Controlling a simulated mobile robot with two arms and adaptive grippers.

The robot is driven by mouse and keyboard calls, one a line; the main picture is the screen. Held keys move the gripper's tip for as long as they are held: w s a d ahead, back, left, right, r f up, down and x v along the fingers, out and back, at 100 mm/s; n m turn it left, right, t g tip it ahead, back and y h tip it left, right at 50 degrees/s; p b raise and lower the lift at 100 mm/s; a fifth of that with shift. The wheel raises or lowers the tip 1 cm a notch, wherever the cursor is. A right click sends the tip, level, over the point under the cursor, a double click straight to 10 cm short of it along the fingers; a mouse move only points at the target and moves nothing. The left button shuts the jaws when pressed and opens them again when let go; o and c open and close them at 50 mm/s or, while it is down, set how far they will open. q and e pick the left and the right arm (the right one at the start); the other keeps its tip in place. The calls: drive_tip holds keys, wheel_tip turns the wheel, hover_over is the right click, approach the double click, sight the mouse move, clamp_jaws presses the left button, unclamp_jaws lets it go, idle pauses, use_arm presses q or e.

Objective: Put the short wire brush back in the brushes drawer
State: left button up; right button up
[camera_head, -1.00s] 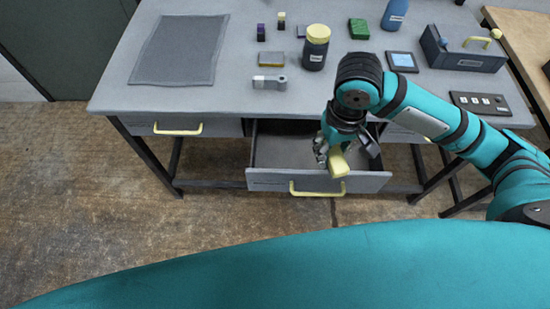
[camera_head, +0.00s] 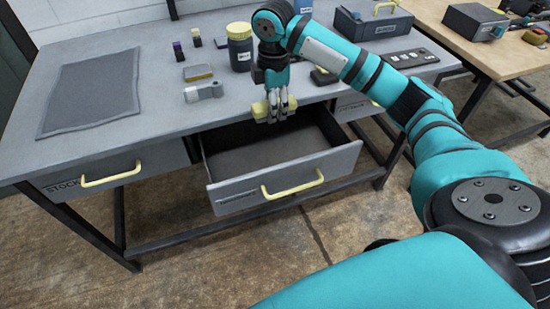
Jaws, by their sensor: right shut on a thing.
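My right gripper (camera_head: 275,108) is shut on a small yellow block-like thing (camera_head: 260,110), which I take to be the short wire brush. Its bristles cannot be made out, and the fingers hide part of it. The gripper points down and holds it above the back part of the open middle drawer (camera_head: 300,187), near the tabletop's front edge. The drawer has a grey front and a yellow handle, and its visible floor is bare. Its label is too small to read. My left gripper is not in view.
The drawer at left (camera_head: 112,172), labelled stock, is shut; another shut drawer (camera_head: 355,105) is at right. On the grey tabletop are a dark mat (camera_head: 90,92), a yellow-lidded jar (camera_head: 240,48), a small grey tool (camera_head: 204,91) and a toolbox (camera_head: 373,22).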

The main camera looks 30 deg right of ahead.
drive_tip(key=shift+f, duration=0.1)
hover_over(274, 160)
wheel_tip(274, 160, down, 13)
drive_tip(key=shift+s+f+b, duration=0.1)
drive_tip(key=shift+f+b, duration=0.05)
drive_tip(key=shift+b, duration=0.3)
wheel_tip(274, 160, down, 3)
drive_tip(key=shift+f+p, duration=0.15)
drive_tip(key=shift+p, duration=0.45)
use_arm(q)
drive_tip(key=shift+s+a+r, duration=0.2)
use_arm(e)
drive_tip(key=shift+f, duration=0.4)
drive_tip(key=shift+f, duration=0.1)
drive_tip(key=shift+f, duration=0.15)
drive_tip(key=o, duration=1.1)
